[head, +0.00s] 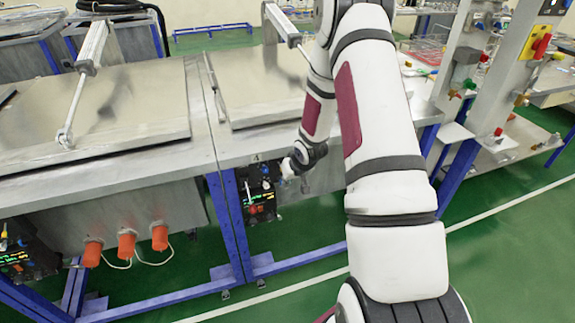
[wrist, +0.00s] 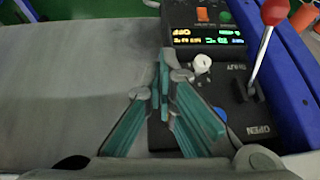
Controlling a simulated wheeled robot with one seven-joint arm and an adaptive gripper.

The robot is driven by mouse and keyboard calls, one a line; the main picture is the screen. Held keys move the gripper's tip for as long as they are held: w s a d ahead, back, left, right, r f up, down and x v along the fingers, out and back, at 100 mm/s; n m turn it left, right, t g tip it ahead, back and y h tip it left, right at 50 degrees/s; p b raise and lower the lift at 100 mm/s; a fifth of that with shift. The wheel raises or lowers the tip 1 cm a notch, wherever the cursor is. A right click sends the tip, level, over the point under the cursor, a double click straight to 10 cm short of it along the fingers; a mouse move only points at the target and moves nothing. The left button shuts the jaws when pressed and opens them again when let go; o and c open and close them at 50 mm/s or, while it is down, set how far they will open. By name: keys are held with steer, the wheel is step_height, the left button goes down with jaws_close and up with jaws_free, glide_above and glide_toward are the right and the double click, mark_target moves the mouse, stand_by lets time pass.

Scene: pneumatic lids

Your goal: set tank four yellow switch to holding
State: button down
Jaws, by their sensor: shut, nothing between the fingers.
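The tank four control box (head: 258,195) is a small black panel hung under the table edge, with a "4" above it. In the wrist view the black panel (wrist: 222,100) carries a lit display (wrist: 205,36) with orange and green text, a cream-white knob (wrist: 202,63) and an orange switch (wrist: 203,14). No clearly yellow switch can be made out; the fingers hide part of the panel. My gripper (wrist: 163,75) is shut and empty, its teal fingers over the panel's left side, left of the knob. In the head view my gripper (head: 289,167) is beside the box.
A lever with a red ball (wrist: 275,12) rises from the panel's right side, near the "OPEN" lettering. A blue table leg (head: 232,225) stands left of the box. Orange connectors (head: 127,243) hang under the left tank. Flat metal lids (head: 120,105) lie above.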

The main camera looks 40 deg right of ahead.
steer(key=shift+r, duration=0.15)
steer(key=shift+r+p, duration=0.5)
steer(key=shift+r, duration=0.2)
steer(key=shift+s, duration=0.1)
